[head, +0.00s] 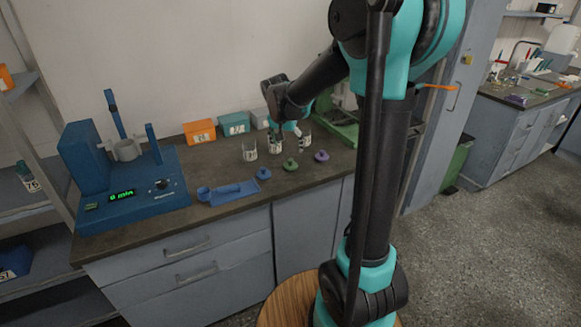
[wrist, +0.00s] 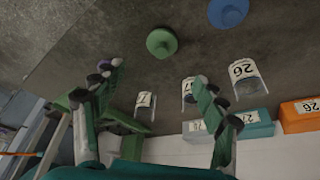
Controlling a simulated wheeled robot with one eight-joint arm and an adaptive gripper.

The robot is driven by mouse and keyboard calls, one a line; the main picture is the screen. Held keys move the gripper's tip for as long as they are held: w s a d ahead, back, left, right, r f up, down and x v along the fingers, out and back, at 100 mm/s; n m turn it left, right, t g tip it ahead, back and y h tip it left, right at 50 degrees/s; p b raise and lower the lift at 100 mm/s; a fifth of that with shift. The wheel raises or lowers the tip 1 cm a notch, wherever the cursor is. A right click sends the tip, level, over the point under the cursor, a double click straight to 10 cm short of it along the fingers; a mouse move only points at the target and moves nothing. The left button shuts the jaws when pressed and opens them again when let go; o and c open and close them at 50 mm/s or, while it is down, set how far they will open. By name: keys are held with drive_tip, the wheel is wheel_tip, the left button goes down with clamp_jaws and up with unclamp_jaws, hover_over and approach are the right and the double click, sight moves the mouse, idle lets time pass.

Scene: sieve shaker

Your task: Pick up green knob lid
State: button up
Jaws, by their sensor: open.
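The green knob lid (head: 290,164) lies on the dark counter near its front edge, knob up, between a blue and a purple lid. In the wrist view the green knob lid (wrist: 161,42) shows whole, beyond the fingertips and roughly between their lines. My gripper (wrist: 157,77) is open with nothing between its fingers. In the head view my gripper (head: 287,130) is above the labelled jars, behind the lid and apart from it. The arm partly hides the fingers there.
Labelled clear jars (head: 249,151) stand in a row behind the lids. The blue lid (head: 263,173) and purple lid (head: 321,155) flank the green one. A blue shaker machine (head: 125,170) is at left. Orange (head: 199,132) and teal (head: 234,124) boxes stand along the wall.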

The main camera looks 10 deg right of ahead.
sight(290, 159)
drive_tip(key=x, duration=0.9)
drive_tip(key=shift+f, duration=0.45)
drive_tip(key=shift+c, duration=0.5)
drive_tip(key=c, duration=0.8)
